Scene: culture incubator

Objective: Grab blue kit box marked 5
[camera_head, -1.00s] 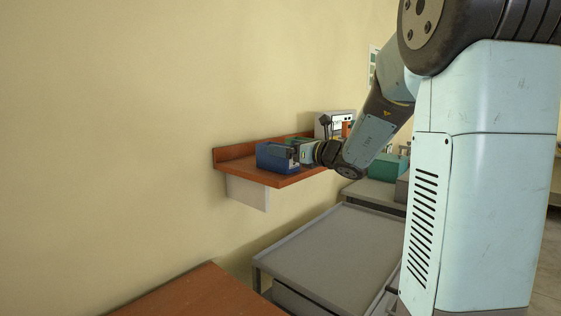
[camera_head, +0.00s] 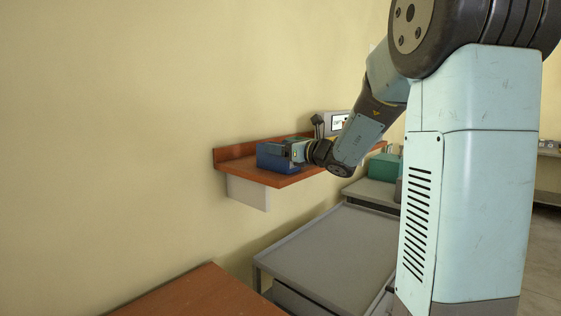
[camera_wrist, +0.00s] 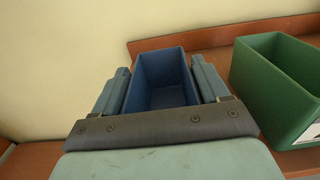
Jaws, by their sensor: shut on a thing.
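The blue kit box (camera_head: 268,157) sits on the orange-brown wall shelf, near its left end. In the wrist view the blue box (camera_wrist: 160,75) is open-topped and looks empty, between the two gripper fingers. My gripper (camera_head: 277,149) reaches in from the right in the head view and is shut on the box. It also shows in the wrist view (camera_wrist: 160,88), one finger along each side wall. I cannot see a number on the box; its near face is hidden by my gripper.
A green open box (camera_wrist: 275,85) stands right of the blue box in the wrist view, close to the right finger. The shelf (camera_head: 288,180) has a raised back edge against the yellow wall. A device with a screen (camera_head: 338,124) stands farther along. A grey table (camera_head: 320,245) is below.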

